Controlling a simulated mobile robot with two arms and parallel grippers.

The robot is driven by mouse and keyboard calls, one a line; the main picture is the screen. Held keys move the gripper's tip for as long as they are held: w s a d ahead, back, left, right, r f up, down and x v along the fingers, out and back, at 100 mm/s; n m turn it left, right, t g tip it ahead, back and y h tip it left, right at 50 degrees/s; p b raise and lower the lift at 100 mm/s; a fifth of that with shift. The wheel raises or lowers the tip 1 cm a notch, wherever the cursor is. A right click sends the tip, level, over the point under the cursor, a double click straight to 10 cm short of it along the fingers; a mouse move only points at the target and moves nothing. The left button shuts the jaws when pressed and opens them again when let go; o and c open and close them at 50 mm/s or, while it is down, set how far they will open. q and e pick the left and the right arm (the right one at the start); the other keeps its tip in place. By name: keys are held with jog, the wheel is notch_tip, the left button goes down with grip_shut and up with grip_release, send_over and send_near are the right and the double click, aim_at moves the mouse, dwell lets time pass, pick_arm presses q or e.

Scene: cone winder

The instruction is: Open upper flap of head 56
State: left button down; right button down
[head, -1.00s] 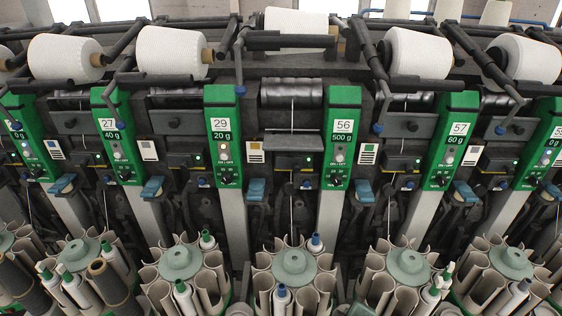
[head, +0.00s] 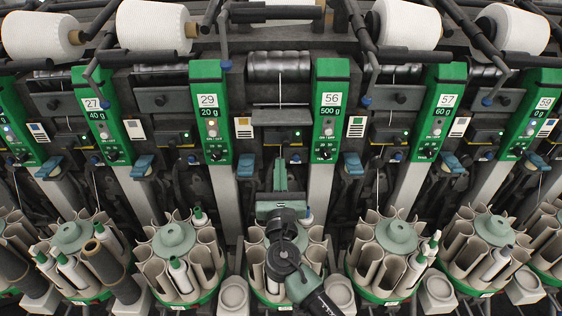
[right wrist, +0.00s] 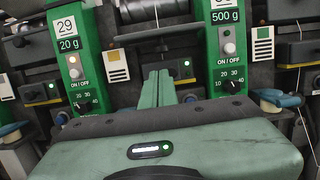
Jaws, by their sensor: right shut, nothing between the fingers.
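The green panel of head 56 (head: 328,125), marked 56 and 500 g, stands right of centre in the head view. It also shows at the upper right in the right wrist view (right wrist: 230,50), with its number cut off. A dark flap-like plate (head: 279,117) spans the gap between panels 29 and 56, below a shiny dark drum. I cannot tell for sure that it is the upper flap. My right gripper (head: 280,165) is below this plate, apart from it. Its green fingers (right wrist: 158,88) are together and empty, pointing into the gap. My left gripper is not in view.
Panel 29 (head: 209,115) stands left of the gap and panel 57 (head: 437,112) farther right. Round tube magazines (head: 174,240) line the front below. Blue levers (head: 352,164) stick out beside the panels. White yarn cones (head: 410,24) sit along the top.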

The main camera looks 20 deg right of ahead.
aim_at(280, 119)
jog(key=p+x, duration=0.1)
jog(key=x, duration=0.7)
jog(key=shift+p, duration=0.3)
jog(key=shift+w, duration=0.1)
jog(key=r+p, duration=0.1)
jog(key=s+r+p, duration=0.1)
jog(key=r+p, duration=0.1)
jog(key=r, duration=0.1)
jog(key=shift+s+a, duration=0.15)
jog(key=shift+s, duration=0.1)
jog(key=shift+f, duration=0.15)
jog(key=shift+w+f, duration=0.1)
jog(key=shift+w, duration=0.05)
dwell(0.6)
